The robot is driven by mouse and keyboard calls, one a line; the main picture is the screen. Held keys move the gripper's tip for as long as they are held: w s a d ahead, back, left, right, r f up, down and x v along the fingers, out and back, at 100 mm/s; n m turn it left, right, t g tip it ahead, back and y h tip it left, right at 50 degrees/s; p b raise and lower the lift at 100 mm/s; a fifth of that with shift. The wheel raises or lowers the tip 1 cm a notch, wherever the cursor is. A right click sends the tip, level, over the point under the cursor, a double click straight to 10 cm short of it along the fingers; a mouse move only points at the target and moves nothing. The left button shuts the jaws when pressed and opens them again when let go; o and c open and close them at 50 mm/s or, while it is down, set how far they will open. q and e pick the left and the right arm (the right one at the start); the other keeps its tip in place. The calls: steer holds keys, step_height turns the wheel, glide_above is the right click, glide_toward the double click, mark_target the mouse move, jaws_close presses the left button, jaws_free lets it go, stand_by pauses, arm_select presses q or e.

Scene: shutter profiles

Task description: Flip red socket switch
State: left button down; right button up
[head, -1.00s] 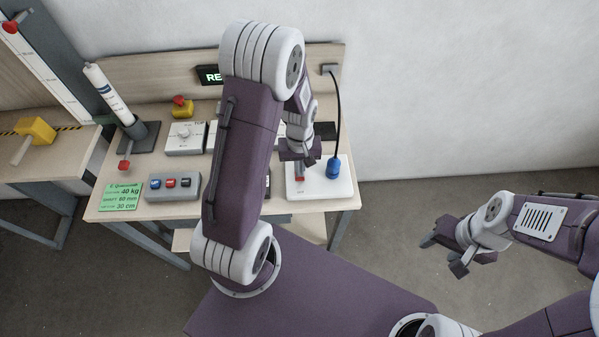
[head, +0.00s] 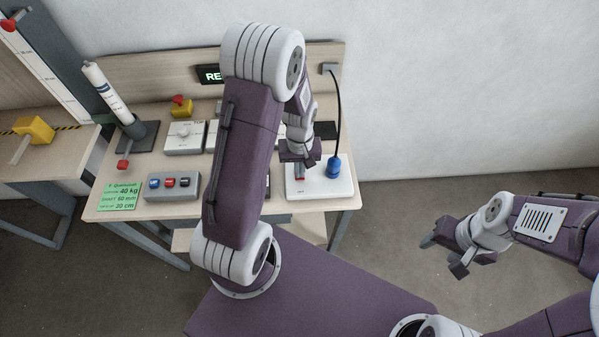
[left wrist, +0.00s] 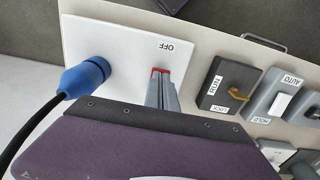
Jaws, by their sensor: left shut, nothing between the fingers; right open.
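The red socket switch (head: 300,180) sits on the white socket plate (head: 335,187) at the right end of the bench. In the left wrist view the switch (left wrist: 155,71) shows as a thin red edge at the fingertips, below an OFF label on the plate (left wrist: 120,45). My left gripper (head: 299,165) is shut and empty, with its tips at the switch; it also shows in the left wrist view (left wrist: 162,85). I cannot tell whether the tips touch it. The fingers hide most of the switch. My right gripper (head: 447,256) is open, off to the right over the floor.
A blue plug (head: 334,167) with a black cable stands in the plate, right of the switch. A box with coloured buttons (head: 172,187), a dial box (head: 185,138) and a yellow emergency stop (head: 182,109) are further left. TEST/LOCK (left wrist: 224,88) and AUTO/HOLD (left wrist: 282,97) switches are beside the plate.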

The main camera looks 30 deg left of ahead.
arm_select(q)
steer(key=shift+f+b, duration=0.3)
steer(key=shift+f, duration=0.2)
steer(key=shift+r, duration=0.1)
step_height(320, 180, up, 7)
steer(key=p, duration=0.6)
steer(key=shift+p, duration=0.4)
